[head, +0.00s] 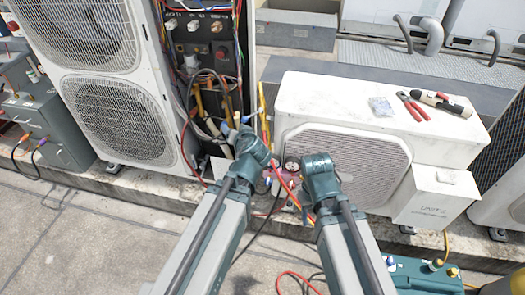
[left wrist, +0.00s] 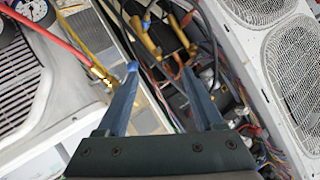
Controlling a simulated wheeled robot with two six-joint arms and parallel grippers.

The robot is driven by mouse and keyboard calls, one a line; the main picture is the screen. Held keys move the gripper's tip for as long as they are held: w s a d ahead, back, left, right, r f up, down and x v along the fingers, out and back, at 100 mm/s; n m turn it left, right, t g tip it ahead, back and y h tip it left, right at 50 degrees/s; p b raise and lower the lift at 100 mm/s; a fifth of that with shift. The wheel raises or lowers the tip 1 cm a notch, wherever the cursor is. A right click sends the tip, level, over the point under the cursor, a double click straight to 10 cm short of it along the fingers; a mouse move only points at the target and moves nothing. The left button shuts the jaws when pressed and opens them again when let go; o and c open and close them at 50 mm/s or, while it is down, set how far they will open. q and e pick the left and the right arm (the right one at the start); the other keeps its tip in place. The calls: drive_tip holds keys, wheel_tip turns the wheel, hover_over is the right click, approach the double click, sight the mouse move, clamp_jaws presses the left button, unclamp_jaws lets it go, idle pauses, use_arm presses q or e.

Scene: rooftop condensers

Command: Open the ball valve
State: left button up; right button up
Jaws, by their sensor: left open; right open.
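Brass fittings and pipes (head: 228,108) stand in the open service bay of the tall white condenser. I cannot tell for certain which piece is the ball valve. My left gripper (left wrist: 160,70) is open, its fingers spread toward the pipework with nothing clearly between them. A small blue piece shows at its left fingertip. My right gripper (head: 300,205) is open in front of the low white condenser, its fingertips partly hidden by hoses.
Pressure gauges (head: 292,165) with red and yellow hoses hang at the low condenser (head: 440,150). Red pliers (head: 412,107) and another tool lie on its top. Wires (head: 215,80) crowd the service bay. A teal machine (head: 420,278) stands at lower right. The floor at lower left is clear.

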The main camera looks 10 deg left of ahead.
use_arm(q)
drive_tip(key=s+d+r+m+g+h+p, duration=0.2)
drive_tip(key=s+d+r+g+h+p, duration=0.1)
drive_tip(key=s+d+g+p, duration=0.5)
drive_tip(key=shift+s+d+g+h+p, duration=0.3)
drive_tip(key=shift+s+d+h+p, duration=0.3)
drive_tip(key=shift+s+d+p, duration=1.8)
use_arm(e)
wheel_tip(320, 180, up, 14)
drive_tip(key=shift+r+p, duration=0.25)
drive_tip(key=shift+p, duration=0.05)
use_arm(q)
drive_tip(key=shift+s+a+r, duration=0.1)
drive_tip(key=shift+s+a, duration=0.45)
drive_tip(key=shift+s, duration=0.1)
